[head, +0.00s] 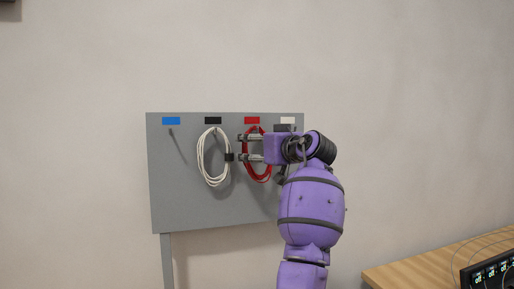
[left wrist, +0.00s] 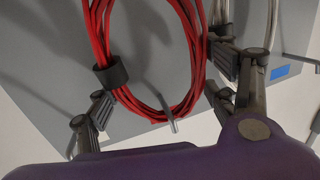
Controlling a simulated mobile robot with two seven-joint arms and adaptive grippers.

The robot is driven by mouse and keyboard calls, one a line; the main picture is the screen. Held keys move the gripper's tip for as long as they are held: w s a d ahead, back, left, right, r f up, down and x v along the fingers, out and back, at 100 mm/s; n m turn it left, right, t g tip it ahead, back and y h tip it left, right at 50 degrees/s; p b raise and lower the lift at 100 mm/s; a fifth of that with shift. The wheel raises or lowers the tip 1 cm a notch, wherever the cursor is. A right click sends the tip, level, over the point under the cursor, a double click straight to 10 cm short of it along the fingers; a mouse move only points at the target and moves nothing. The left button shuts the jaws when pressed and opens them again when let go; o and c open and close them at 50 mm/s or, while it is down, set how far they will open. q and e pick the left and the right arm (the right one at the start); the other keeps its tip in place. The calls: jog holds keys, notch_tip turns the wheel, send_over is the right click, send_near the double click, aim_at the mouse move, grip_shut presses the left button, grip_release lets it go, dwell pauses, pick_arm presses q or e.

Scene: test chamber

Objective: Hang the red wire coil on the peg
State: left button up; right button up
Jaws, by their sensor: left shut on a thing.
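The red wire coil (head: 265,172) is upright in front of the grey board, below the red label (head: 252,120). In the left wrist view the coil (left wrist: 195,70) has a black strap around one side. A grey peg (left wrist: 160,88) shows inside its loop, with its tip in front of the strands at the loop's end; I cannot tell whether they touch. My left gripper (head: 250,147) reaches in from the right and is shut on the coil, one finger each side in the wrist view (left wrist: 165,100). It hides part of the coil in the head view. My right gripper is not in view.
A white coil (head: 203,160) hangs under the black label (head: 213,120), close left of the red coil. An empty peg (head: 173,134) is under the blue label (head: 171,121). The grey board (head: 180,205) stands before the wall. A wooden table (head: 410,268) is at lower right.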

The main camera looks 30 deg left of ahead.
pick_arm(q)
jog(key=o, duration=1.3)
jog(key=shift+o, duration=0.2)
jog(key=v, duration=1.2)
